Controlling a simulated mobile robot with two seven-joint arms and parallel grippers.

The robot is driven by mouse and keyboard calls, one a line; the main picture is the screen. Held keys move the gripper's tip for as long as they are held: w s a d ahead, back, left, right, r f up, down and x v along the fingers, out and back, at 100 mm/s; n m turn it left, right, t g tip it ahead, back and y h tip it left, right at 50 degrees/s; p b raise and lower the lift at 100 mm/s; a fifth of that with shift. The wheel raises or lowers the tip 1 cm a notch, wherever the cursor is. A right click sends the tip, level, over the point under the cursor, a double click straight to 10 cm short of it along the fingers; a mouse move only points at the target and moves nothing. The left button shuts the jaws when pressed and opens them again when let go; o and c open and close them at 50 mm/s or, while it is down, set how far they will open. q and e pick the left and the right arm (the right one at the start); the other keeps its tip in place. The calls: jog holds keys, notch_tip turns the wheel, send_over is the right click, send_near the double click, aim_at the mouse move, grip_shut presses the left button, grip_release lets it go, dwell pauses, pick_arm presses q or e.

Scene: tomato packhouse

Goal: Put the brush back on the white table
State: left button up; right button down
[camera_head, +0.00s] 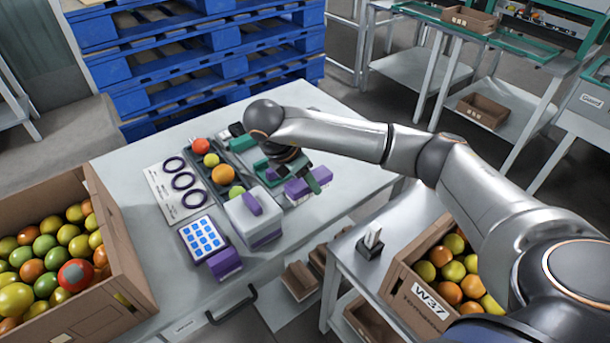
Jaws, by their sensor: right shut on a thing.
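The white table (345,181) stands in the middle of the camera_head view. My right arm reaches over it from the right, and my right gripper (293,177) is low over the table's right part. It is shut on the brush (297,189), a purple piece with a paler underside, partly hidden by the green-tipped fingers. The brush is at or just above the table top; I cannot tell whether it touches. My left gripper is not in view.
A tomato carton (105,215) is at left, another carton (400,285) at right. Blue pallets (190,60) stand behind.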

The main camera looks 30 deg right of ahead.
jog(key=shift+f+b, duration=0.55)
jog(key=shift+f, duration=0.3)
notch_tip(320, 180, down, 5)
jog(key=b, duration=0.3)
jog(key=shift+b, duration=0.3)
jog(key=shift+f+b, duration=0.4)
jog(key=shift+f, duration=0.35)
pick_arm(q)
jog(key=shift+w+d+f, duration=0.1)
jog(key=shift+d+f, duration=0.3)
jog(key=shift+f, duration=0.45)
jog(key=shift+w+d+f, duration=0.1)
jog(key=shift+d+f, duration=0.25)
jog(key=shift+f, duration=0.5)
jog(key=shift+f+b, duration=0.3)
pick_arm(e)
jog(key=shift+f, duration=0.25)
jog(key=shift+c, duration=1.3)
grip_release()
jog(key=c, duration=0.3)
